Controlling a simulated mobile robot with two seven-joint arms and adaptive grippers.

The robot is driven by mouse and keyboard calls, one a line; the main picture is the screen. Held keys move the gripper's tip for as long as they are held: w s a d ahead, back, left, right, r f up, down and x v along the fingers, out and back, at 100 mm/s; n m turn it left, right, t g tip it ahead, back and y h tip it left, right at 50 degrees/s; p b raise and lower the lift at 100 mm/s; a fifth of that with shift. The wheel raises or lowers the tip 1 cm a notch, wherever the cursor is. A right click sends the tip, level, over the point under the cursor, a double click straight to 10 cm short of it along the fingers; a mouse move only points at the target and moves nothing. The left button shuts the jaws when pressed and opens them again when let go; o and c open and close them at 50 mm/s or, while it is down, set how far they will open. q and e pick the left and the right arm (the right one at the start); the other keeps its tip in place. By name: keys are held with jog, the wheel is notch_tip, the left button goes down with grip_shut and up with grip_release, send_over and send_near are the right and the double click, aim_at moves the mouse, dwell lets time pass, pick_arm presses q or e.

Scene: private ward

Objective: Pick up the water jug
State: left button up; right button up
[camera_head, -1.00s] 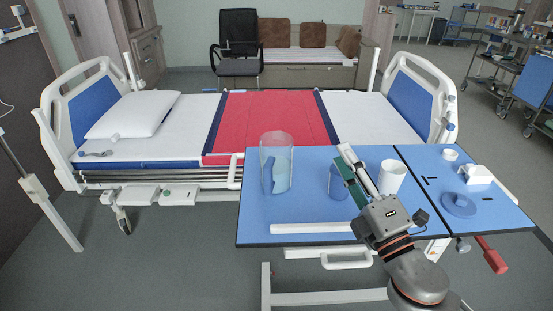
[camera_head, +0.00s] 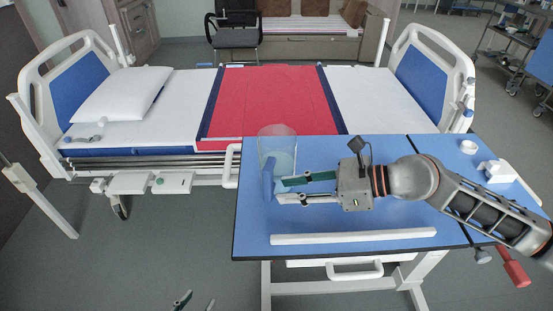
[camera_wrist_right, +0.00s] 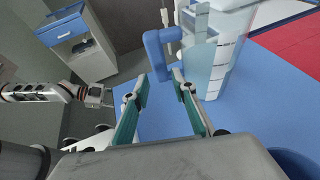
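The water jug (camera_head: 280,145) is a tall clear vessel with a blue handle, upright at the left part of the blue tabletop. In the right wrist view the jug (camera_wrist_right: 222,55) stands ahead, with its handle (camera_wrist_right: 155,55) facing the gripper. My right gripper (camera_head: 281,191) is open beside the jug on the handle side. In the wrist view its fingertips (camera_wrist_right: 161,85) are apart with the handle just beyond the gap; whether they touch it is unclear. My left gripper (camera_head: 196,302) is open and empty at the bottom edge, below the table; it also shows in the wrist view (camera_wrist_right: 106,95).
The overbed table (camera_head: 255,225) has a white bar (camera_head: 350,237) along its front. My right arm crosses it and hides the middle. A small white cup (camera_head: 467,147) and a white item (camera_head: 497,171) are at right. The bed (camera_head: 180,95) stands behind. A blue rim (camera_wrist_right: 292,165) shows near the right gripper.

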aim_at(273, 188)
jog(key=x, duration=0.4)
jog(key=p+x, duration=0.1)
jog(key=x, duration=0.1)
jog(key=shift+a+r, duration=0.1)
jog(key=shift+r, duration=0.2)
jog(key=shift+c, duration=0.2)
grip_shut()
jog(key=shift+w+r, duration=0.1)
